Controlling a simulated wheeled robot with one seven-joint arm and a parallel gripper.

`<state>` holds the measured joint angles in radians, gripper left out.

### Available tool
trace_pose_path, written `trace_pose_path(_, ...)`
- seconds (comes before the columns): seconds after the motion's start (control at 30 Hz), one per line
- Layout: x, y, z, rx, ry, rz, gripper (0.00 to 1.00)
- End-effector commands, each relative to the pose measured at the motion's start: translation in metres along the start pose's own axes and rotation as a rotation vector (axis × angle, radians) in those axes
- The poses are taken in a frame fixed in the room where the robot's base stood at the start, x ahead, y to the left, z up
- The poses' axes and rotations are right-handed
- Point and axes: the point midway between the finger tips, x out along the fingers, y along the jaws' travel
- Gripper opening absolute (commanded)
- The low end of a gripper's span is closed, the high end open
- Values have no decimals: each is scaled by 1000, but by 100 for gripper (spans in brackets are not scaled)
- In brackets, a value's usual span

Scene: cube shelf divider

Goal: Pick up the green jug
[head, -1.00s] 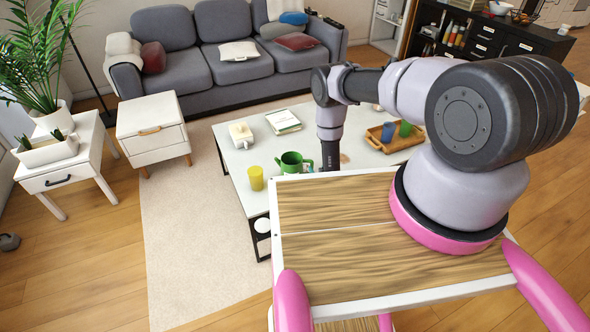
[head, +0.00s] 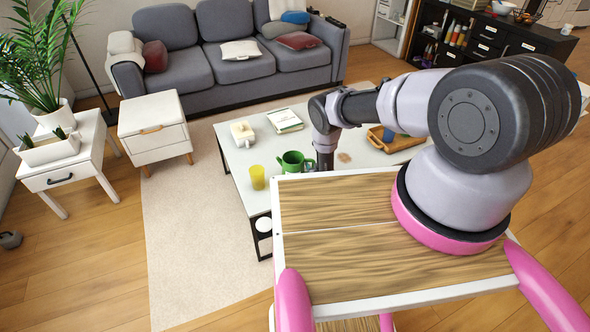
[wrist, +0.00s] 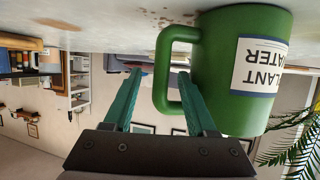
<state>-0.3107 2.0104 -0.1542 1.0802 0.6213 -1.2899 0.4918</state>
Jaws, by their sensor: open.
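The green jug (head: 291,163) stands on the white coffee table (head: 237,160), near its front edge. In the wrist view, which is upside down, the jug (wrist: 228,90) fills the right side, with a white "PLANT WATER" label and its handle facing the fingers. My gripper (wrist: 158,74) is open and empty, close to the jug. The outer bar of the handle shows between the two fingers, and the right fingertip overlaps the handle's opening. I cannot tell whether they touch. In the head view my fingers are hidden at the lower end of the arm, just right of the jug.
A yellow cup (head: 257,177) stands just left of the jug. A pale yellow pot (head: 242,134) and books (head: 285,121) sit farther back. A wooden tray (head: 407,146) with a blue cup (head: 389,132) is to the right, partly behind my arm.

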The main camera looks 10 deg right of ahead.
Motion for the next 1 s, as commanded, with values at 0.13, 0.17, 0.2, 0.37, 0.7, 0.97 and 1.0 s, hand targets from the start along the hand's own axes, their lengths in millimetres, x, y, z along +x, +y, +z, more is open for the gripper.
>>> trace_pose_path(0.13, 3, 0, 0, 1, -1, 0, 57)
trace_pose_path(0.17, 3, 0, 0, 1, -1, 0, 57)
trace_pose_path(0.2, 3, 0, 0, 1, -1, 0, 57)
trace_pose_path(0.37, 3, 0, 0, 1, -1, 0, 19)
trace_pose_path(0.7, 3, 0, 0, 1, 0, 0, 0)
trace_pose_path(0.97, 3, 0, 0, 1, 0, 0, 0)
trace_pose_path(1.0, 3, 0, 0, 1, 0, 0, 0)
